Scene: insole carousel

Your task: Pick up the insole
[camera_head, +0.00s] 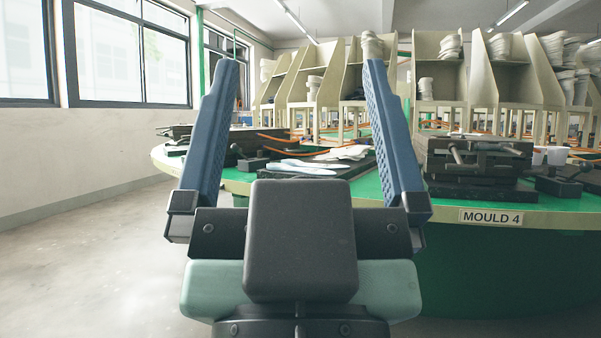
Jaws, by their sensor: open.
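My gripper (297,85) is in the middle of the view, with its two blue fingers spread wide apart and nothing between them. Beyond it, pale flat pieces that look like insoles (303,167) lie on a dark plate on the green round table (470,207). One piece has a light blue tint. More whitish pieces (345,153) lie just behind and to the right. The gripper is apart from all of them, nearer to the camera. My gripper's body hides the near edge of the table and part of the dark plate.
A dark mould block (472,160) with handles stands on the table at right, above the "MOULD 4" label (490,217). Beige racks (438,75) holding stacked pale pieces stand behind. White cups (557,155) stand at far right. The floor (90,260) at left is clear.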

